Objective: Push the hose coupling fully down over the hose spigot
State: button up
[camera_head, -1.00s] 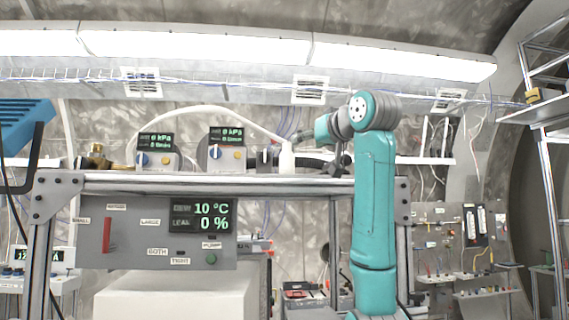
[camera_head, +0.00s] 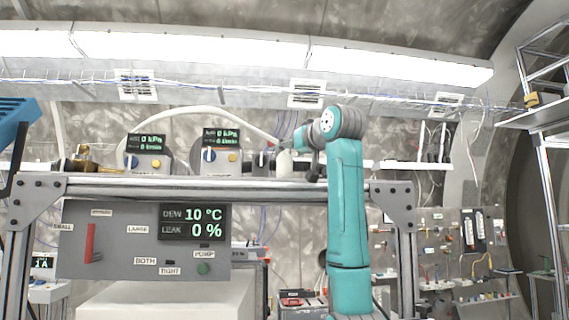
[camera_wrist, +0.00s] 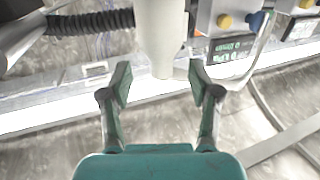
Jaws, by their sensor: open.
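A white upright cylinder (camera_head: 284,163), apparently the hose coupling, stands on the rail top at the end of the arched white hose (camera_head: 200,109). In the wrist view the white cylinder (camera_wrist: 161,35) lies ahead of my gripper (camera_wrist: 160,82), its tapered end near the gap between the fingers. The fingers are spread, one on each side, with clear gaps and no visible contact. In the head view my wrist is just right of the cylinder, and the fingers are too small to make out. The spigot cannot be made out, so how far the coupling sits is unclear.
Two gauge boxes (camera_head: 149,152) (camera_head: 216,152) stand on the rail left of the cylinder. A black corrugated hose (camera_wrist: 90,22) runs beside it in the wrist view. The panel display (camera_head: 194,222) under the rail reads 10 °C and leak 0 %. A brass fitting (camera_head: 82,160) sits at left.

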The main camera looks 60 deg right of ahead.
aim_at(287, 150)
jog(key=shift+x, duration=1.55)
jog(key=shift+a, duration=0.1)
grip_shut()
jog(key=shift+r, duration=0.15)
